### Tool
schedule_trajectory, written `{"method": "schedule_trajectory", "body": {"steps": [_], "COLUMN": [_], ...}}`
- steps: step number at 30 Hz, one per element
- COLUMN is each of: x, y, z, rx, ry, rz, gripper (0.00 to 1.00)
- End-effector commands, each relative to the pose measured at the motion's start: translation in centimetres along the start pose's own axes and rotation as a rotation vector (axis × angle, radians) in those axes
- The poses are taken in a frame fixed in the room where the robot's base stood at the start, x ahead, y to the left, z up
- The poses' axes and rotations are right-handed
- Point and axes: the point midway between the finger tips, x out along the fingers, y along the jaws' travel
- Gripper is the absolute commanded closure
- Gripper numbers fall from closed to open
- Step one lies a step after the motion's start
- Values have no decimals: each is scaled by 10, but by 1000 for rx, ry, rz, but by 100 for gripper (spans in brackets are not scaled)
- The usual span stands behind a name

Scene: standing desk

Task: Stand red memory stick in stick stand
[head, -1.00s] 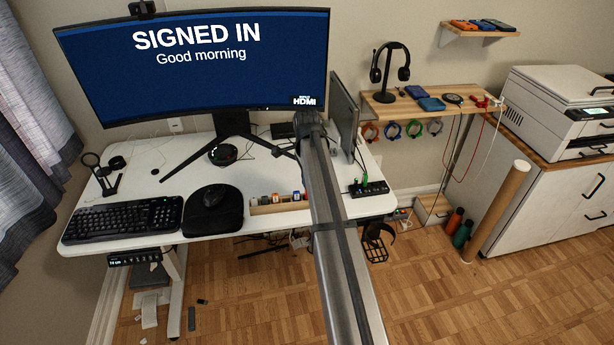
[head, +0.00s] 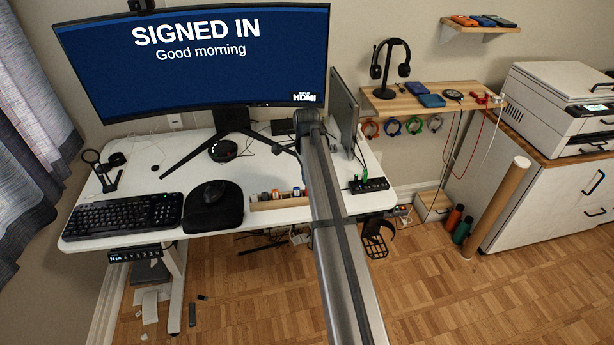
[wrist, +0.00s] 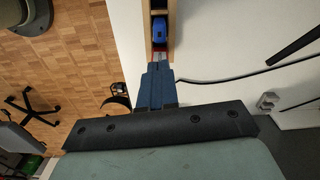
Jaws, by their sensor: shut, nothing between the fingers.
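My gripper (wrist: 157,88) is shut and empty in the wrist view, its blue-grey fingers together at the end of a narrow wooden tray. A small red piece with a pale metal-like part (wrist: 160,53) shows just beyond the fingertips; it may be the red memory stick, but the fingers partly cover it and I cannot tell whether it stands or lies. The wooden tray (head: 262,205), possibly the stick stand, lies along the desk's front edge and holds small coloured items. A blue block (wrist: 160,30) sits inside it. In the head view my arm hides the gripper and the tray's right end.
The white desk (head: 150,185) carries a keyboard (head: 120,215), a mouse on a black pad (head: 213,207), a large monitor (head: 200,65) and a power strip (head: 368,185). A black cable (wrist: 235,75) runs close beside the fingers. Small dark items lie on the floor.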

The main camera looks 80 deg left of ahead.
Motion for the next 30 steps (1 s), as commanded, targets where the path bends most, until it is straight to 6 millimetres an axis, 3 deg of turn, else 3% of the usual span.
{"method": "schedule_trajectory", "body": {"steps": [20, 30], "x": [-40, -103], "y": [0, -1], "z": [0, 0], "rx": [0, 0], "ry": [0, 0], "rz": [2, 0], "gripper": [100, 100]}}
